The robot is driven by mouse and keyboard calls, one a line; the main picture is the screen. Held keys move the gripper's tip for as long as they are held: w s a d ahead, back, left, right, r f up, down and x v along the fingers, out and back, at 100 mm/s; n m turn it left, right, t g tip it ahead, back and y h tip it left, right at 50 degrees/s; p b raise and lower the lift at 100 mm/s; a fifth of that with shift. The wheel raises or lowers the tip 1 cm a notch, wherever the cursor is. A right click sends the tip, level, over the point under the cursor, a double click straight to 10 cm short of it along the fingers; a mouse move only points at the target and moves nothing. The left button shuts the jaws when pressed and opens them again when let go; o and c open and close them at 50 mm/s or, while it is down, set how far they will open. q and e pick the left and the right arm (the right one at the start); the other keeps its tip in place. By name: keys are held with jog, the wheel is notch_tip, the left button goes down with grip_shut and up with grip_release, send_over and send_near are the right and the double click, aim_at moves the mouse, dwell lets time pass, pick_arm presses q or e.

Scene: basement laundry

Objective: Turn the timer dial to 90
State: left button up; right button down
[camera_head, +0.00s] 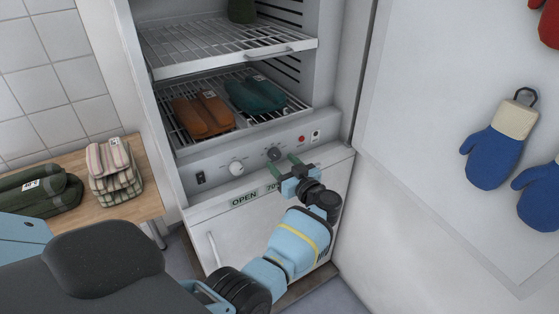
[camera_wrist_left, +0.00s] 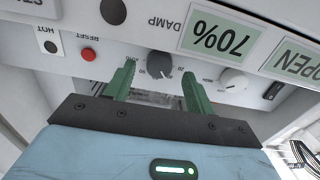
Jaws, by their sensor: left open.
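A dark round dial (camera_head: 274,153) sits on the cabinet's control panel, with small numbers around it. It also shows in the left wrist view (camera_wrist_left: 159,64), where the picture is upside down. A white dial (camera_head: 236,168) is to its left in the head view; the wrist view shows it too (camera_wrist_left: 233,80). The labels are too small to tell which one is the timer. My left gripper (camera_head: 282,162) is open and empty, just in front of the dark dial. In the wrist view its green fingers (camera_wrist_left: 159,82) flank that dial with gaps on both sides. My right gripper is out of view.
A red reset button (camera_head: 301,138) and a hot lamp (camera_head: 316,134) are right of the dials; a switch (camera_head: 200,177) is left. Signs sit below. Orange (camera_head: 203,115) and teal (camera_head: 256,95) folded items lie on the rack above. A wooden table (camera_head: 142,208) stands left.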

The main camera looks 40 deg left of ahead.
aim_at(275, 155)
pick_arm(q)
jog(key=shift+x, duration=1.25)
jog(key=c, duration=1)
